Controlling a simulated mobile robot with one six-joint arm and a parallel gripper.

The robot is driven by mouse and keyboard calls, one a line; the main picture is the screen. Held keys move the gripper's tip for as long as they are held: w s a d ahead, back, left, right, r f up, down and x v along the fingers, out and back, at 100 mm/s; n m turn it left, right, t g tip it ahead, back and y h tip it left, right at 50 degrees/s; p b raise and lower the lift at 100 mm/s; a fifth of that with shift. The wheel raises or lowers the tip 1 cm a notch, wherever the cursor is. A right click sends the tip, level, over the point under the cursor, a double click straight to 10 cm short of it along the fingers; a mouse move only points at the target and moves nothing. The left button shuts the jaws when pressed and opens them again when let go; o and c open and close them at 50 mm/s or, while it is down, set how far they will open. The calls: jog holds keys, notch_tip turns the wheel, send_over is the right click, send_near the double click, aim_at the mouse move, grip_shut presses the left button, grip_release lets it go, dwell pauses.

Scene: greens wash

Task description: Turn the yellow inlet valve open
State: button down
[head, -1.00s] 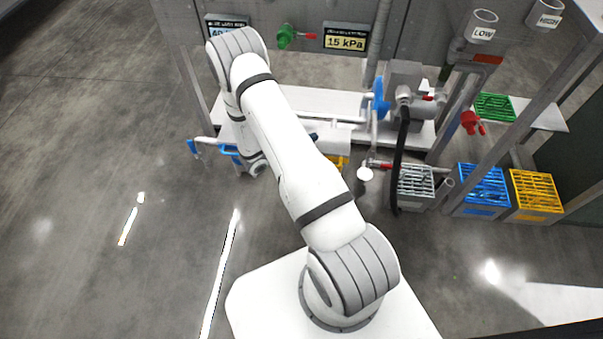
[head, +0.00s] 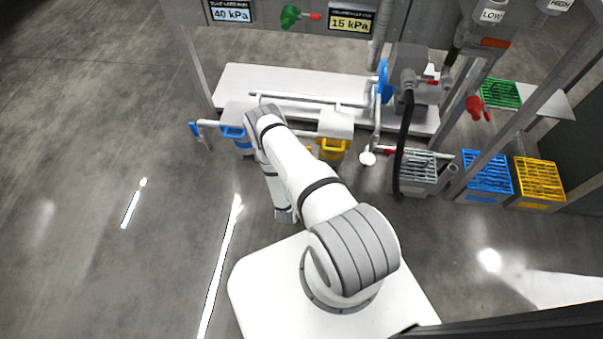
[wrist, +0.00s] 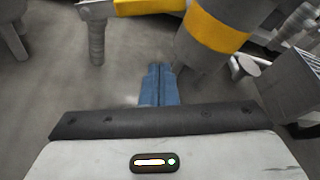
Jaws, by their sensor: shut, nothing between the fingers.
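The yellow-banded vessel (head: 333,147) stands right of my arm in the head view. A small yellow piece (head: 308,149) shows between it and my arm, probably the inlet valve's handle, mostly hidden. In the wrist view a yellow bar (wrist: 150,6) lies across the top edge, beside a pale fitting; it looks like the valve lever, cut off by the frame. The vessel's yellow band (wrist: 216,30) is to its right. My gripper (wrist: 160,70) has blue fingers, shut together and empty, below the bar and apart from it. In the head view my arm hides the fingers.
A blue-banded vessel (head: 237,138) with a blue valve handle (head: 201,132) stands left of my arm. A grey basket (head: 418,168) and a white knob (head: 367,158) are at right. Pressure displays (head: 351,21) hang above. The floor at left is clear.

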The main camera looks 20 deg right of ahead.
jog(key=w+d+r+b, duration=0.1)
jog(key=w+d+b, duration=0.1)
jog(key=w, duration=0.3)
jog(key=shift+w+d+r, duration=0.35)
jog(key=shift+w+d, duration=0.05)
jog(key=shift+d, duration=0.15)
jog(key=shift+a, duration=0.1)
